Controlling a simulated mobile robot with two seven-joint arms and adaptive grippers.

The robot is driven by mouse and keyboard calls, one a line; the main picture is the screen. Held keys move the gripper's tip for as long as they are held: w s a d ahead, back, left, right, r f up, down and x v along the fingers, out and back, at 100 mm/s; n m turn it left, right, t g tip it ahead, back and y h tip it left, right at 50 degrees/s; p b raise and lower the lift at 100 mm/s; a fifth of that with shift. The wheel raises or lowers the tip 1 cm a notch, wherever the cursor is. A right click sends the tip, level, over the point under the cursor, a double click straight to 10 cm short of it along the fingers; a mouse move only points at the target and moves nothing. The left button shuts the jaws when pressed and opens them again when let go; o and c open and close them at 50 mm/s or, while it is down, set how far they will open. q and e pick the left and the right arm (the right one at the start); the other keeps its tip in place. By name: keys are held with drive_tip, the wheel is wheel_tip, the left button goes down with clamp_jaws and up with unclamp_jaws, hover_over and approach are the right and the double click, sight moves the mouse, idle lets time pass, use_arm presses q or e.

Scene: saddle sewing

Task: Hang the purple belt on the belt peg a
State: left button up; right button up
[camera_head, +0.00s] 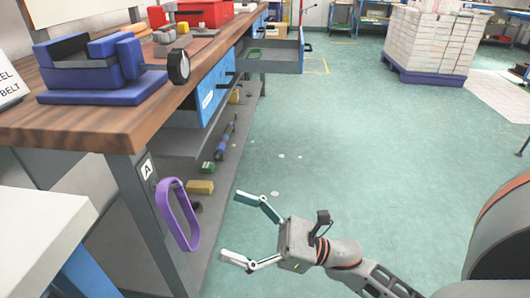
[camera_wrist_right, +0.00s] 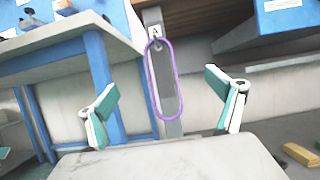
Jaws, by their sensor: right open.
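The purple belt (camera_head: 178,215) is a closed loop hanging against the front leg of the wooden workbench, just below a white label marked A (camera_head: 147,169). In the right wrist view the belt (camera_wrist_right: 151,82) hangs as a long upright loop, its top at a dark peg (camera_wrist_right: 156,43) under the A label. My right gripper (camera_head: 242,228) is open and empty, to the right of the belt and apart from it, with its fingers pointing toward it. My left gripper is not in view.
The wooden workbench (camera_head: 115,125) carries a blue vise-like block (camera_head: 88,72) and a red bin (camera_head: 203,12). A drawer (camera_head: 272,57) stands open farther back.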

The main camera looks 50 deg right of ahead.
drive_tip(key=shift+s+d, duration=0.6)
drive_tip(key=shift+s, duration=0.15)
drive_tip(key=shift+s+d, duration=0.2)
drive_tip(key=shift+s, duration=0.05)
drive_tip(key=shift+s+d, duration=0.2)
drive_tip(key=shift+s, duration=0.05)
drive_tip(key=shift+s+d, duration=0.2)
drive_tip(key=shift+s, duration=0.1)
drive_tip(key=shift+s+d, duration=0.2)
drive_tip(key=shift+s, duration=0.05)
drive_tip(key=shift+s+d, duration=0.2)
drive_tip(key=shift+s, duration=0.05)
drive_tip(key=shift+s+d, duration=0.25)
drive_tip(key=shift+s, duration=0.1)
idle(0.4)
